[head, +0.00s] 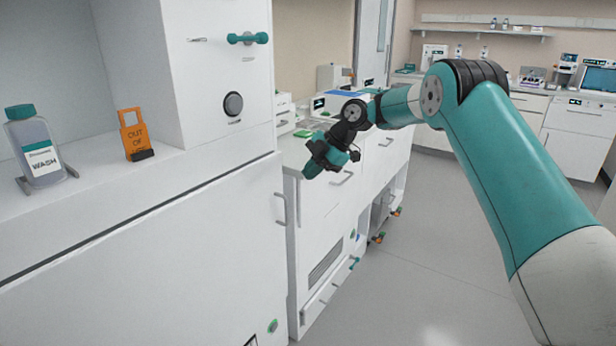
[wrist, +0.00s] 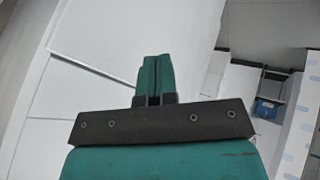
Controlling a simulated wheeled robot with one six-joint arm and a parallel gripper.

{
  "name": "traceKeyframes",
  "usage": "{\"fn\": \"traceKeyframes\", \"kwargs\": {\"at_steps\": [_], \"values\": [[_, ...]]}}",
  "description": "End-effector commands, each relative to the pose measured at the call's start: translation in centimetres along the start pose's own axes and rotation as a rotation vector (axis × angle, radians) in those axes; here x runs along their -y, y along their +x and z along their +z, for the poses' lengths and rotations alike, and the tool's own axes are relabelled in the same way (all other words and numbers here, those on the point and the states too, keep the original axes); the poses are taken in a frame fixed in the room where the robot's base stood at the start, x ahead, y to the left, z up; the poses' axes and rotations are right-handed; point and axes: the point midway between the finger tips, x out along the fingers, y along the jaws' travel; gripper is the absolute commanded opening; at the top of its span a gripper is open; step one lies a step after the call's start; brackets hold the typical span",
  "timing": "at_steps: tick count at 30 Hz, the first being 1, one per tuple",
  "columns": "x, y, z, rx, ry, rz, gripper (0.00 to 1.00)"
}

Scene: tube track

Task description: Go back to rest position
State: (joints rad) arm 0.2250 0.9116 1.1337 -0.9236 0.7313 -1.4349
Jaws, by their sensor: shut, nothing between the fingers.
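My gripper (head: 311,170) is at the end of my teal and black arm, in the middle of the head view. It hangs in front of the white lab bench and points down to the left. In the wrist view my gripper's teal fingers (wrist: 154,78) are pressed together with nothing between them. No object is held.
A white drawer bench (head: 320,225) runs behind my gripper. The grey floor (head: 430,260) is clear at centre right. A far counter (head: 530,107) carries lab devices.

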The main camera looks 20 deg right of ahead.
Motion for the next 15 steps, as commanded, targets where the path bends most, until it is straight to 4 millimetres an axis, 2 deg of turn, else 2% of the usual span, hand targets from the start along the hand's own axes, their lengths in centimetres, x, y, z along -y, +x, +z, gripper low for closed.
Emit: {"fn": "traceKeyframes", "kwargs": {"at_steps": [1, 3, 9, 15], "values": [[0.4, -0.4, 0.2, 0.001, -0.004, 0.003, 0.00], [0.0, -2.7, 0.1, 0.002, -0.005, 0.003, 0.00], [-0.1, -7.4, 0.4, 0.002, -0.001, 0.003, 0.00], [-0.2, -9.8, 0.5, 0.000, 0.001, 0.001, 0.00]]}}
